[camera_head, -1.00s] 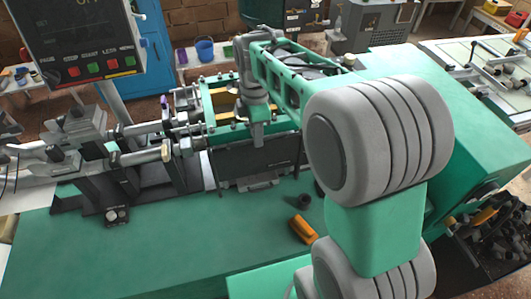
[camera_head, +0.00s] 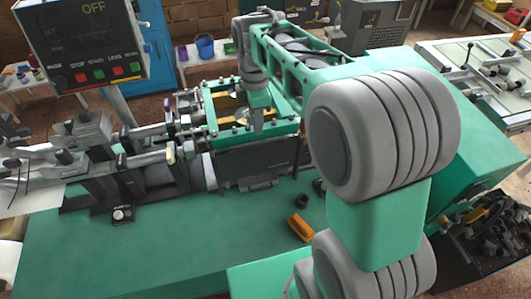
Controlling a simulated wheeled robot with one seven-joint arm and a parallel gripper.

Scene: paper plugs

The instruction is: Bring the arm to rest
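My arm shows on the right in the head view and reaches back and left over the green machine bed. My gripper (camera_head: 257,122) points down at the end of the arm, above the front edge of the green-framed machine (camera_head: 222,140). Its fingers are small and partly lost against the machine, so I cannot tell whether they are open or shut. I see nothing clearly held in it.
A control panel (camera_head: 82,45) reading OFF stands at the upper left. Metal rods and clamps (camera_head: 130,160) fill the left. An orange item (camera_head: 300,227) and a dark round part (camera_head: 301,200) lie on the green bed (camera_head: 160,245), whose front is otherwise mostly clear.

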